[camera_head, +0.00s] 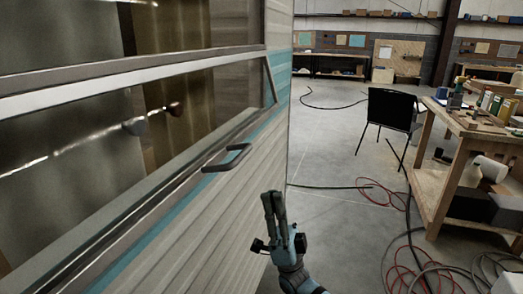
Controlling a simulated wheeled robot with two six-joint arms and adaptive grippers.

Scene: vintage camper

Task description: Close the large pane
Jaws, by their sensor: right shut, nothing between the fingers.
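The large pane (75,135) fills the left of the head view, set in the camper's side wall. Its light frame bar (130,72) runs across the glass, and the pane's lower edge appears to stand out from the wall, though how far I cannot tell. A dark handle (227,158) sits at the lower right of the window, near the teal stripe. My right gripper (273,197) is shut and empty, pointing up. It is below and to the right of the handle, apart from it. My left gripper is not in view.
The camper's ribbed wall (210,235) lies left of my right gripper. A wooden workbench (470,125) with several items is at the right. Red and black cables (385,195) lie on the floor.

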